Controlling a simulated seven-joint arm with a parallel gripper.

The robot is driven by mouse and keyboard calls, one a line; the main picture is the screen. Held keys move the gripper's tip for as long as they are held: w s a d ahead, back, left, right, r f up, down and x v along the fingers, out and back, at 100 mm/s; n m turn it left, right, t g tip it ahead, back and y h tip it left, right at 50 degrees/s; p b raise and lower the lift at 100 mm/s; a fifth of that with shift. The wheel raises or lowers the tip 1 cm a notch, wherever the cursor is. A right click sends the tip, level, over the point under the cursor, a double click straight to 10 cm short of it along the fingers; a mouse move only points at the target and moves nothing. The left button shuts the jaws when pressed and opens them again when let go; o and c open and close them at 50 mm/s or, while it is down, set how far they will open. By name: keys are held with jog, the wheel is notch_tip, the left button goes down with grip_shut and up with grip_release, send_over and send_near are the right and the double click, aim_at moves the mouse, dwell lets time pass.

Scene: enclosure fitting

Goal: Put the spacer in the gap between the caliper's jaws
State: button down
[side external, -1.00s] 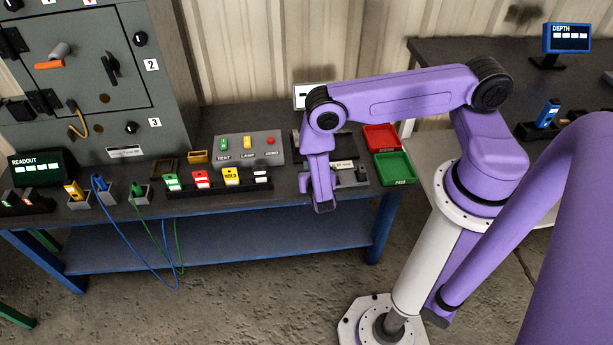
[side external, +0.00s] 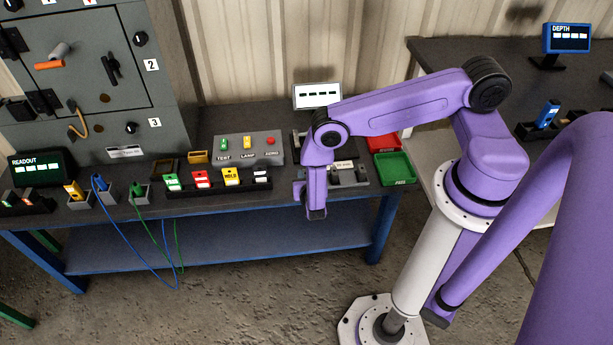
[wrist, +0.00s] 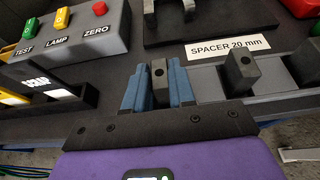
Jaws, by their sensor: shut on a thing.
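In the wrist view my gripper (wrist: 155,90) has its blue fingers shut on a dark grey spacer (wrist: 159,72) with a round hole in its face. Whether the spacer is clear of its grey holder cannot be told. A second, similar grey block (wrist: 240,70) stands in the grey rail to the right, beside the "SPACER 20 mm" label (wrist: 229,47). The black caliper base (wrist: 210,32) is beyond the gripper, its jaws (wrist: 188,10) cut by the top edge. In the side view my gripper (side external: 316,214) hangs at the bench's front edge; the held spacer is hidden there.
A grey button box (wrist: 65,40) lies left of the gripper, with a labelled block rack (wrist: 45,95) nearer. A white display (side external: 317,96) stands behind the arm. Red (side external: 383,142) and green (side external: 394,167) trays are at the bench's right end.

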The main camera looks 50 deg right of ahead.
jog(key=shift+f, duration=0.15)
jog(key=c, duration=0.9)
grip_release()
jog(key=shift+c, duration=0.2)
